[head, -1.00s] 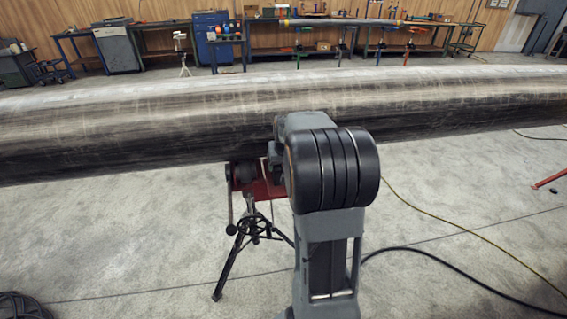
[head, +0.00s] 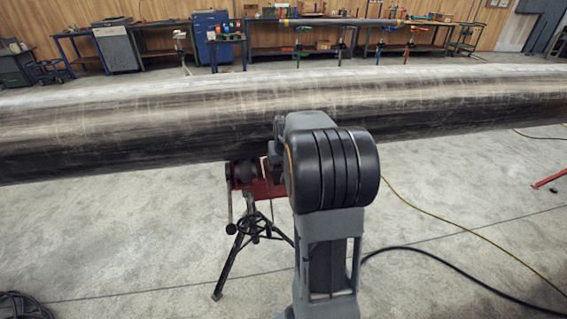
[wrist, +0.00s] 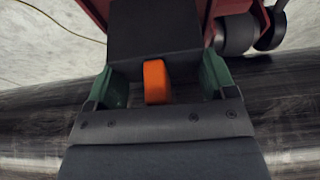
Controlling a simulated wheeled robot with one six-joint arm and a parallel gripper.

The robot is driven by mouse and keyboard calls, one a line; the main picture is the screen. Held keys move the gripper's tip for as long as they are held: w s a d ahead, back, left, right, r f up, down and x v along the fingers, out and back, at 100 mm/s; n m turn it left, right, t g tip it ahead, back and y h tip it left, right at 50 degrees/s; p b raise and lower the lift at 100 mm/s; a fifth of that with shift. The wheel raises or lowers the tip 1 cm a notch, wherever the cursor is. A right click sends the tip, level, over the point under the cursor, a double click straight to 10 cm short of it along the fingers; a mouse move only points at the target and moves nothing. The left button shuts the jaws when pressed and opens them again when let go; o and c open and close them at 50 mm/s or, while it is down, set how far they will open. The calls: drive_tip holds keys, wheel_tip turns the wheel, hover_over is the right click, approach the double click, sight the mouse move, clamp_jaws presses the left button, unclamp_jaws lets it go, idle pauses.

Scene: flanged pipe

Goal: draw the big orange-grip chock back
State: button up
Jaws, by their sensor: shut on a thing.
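In the wrist view the chock is a dark block (wrist: 155,30) with an orange grip (wrist: 156,82) on its near side. My gripper (wrist: 164,80) has one green finger on each side of it and is shut on the chock. The long dark, scuffed pipe (wrist: 285,105) runs behind the gripper in that view. In the head view the pipe (head: 120,125) crosses the whole picture, and my arm hides the gripper and the chock.
A red stand (head: 265,188) with a dark roller and tripod legs stands under the pipe; its red frame also shows in the wrist view (wrist: 230,8). A yellow cable (head: 440,222) and a black hose (head: 430,256) lie on the floor at right. Benches line the back wall.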

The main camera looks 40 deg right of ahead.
drive_tip(key=o, duration=1.2)
drive_tip(key=shift+r, duration=0.1)
drive_tip(key=shift+r+p, duration=2.55)
drive_tip(key=shift+r, duration=0.9)
